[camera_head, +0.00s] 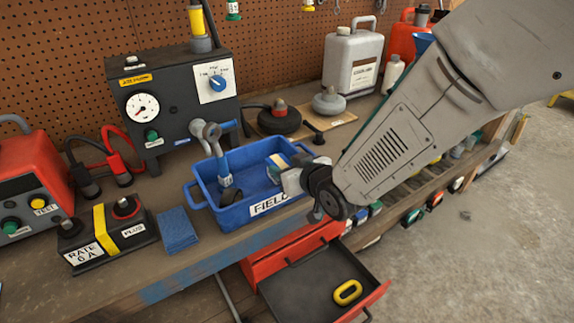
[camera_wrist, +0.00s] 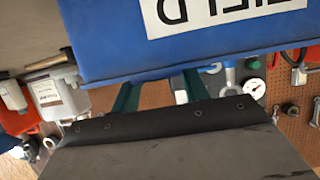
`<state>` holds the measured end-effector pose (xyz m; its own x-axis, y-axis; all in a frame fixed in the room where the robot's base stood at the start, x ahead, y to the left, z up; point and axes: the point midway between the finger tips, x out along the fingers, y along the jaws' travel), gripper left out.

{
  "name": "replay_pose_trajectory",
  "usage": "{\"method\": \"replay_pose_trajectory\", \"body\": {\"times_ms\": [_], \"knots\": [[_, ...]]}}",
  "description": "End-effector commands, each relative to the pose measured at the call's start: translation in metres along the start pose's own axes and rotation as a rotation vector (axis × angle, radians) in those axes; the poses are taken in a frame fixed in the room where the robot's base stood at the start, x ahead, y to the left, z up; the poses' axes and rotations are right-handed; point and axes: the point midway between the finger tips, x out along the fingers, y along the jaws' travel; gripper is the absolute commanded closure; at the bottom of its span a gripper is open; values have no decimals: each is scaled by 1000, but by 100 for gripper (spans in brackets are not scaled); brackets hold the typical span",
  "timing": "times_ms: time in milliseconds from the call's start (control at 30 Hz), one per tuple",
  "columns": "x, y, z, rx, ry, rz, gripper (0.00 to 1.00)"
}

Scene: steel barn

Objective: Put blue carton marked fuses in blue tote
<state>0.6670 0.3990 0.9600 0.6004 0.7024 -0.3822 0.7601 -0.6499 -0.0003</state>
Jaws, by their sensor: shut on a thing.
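The blue tote (camera_head: 233,214), labelled FIELD, stands on the bench in the head view. Its labelled front wall fills the top of the wrist view (camera_wrist: 110,45), upside down. My gripper (camera_head: 283,171) reaches over the tote's right end, shut on a small blue and pale box (camera_head: 275,168), which I take for the fuses carton. The box is at the tote's right inner side. Its marking is not readable, and I cannot tell whether it touches the tote floor. The wrist view shows green fingers (camera_wrist: 160,97), partly hidden behind a dark plate.
A blue folded cloth (camera_head: 177,230) and a black box with a yellow band (camera_head: 106,238) lie left. An open red drawer (camera_head: 305,285) juts out below. Jugs (camera_head: 352,62) stand behind.

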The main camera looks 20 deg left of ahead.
Motion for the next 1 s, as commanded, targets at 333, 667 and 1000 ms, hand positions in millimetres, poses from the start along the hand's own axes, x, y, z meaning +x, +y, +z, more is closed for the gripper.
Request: {"method": "replay_pose_trajectory", "body": {"times_ms": [333,667,1000], "knots": [[2,0,6,0,-1,0,47],[2,0,6,0,0,0,33],[-28,0,-12,-5,3,-12,33]]}}
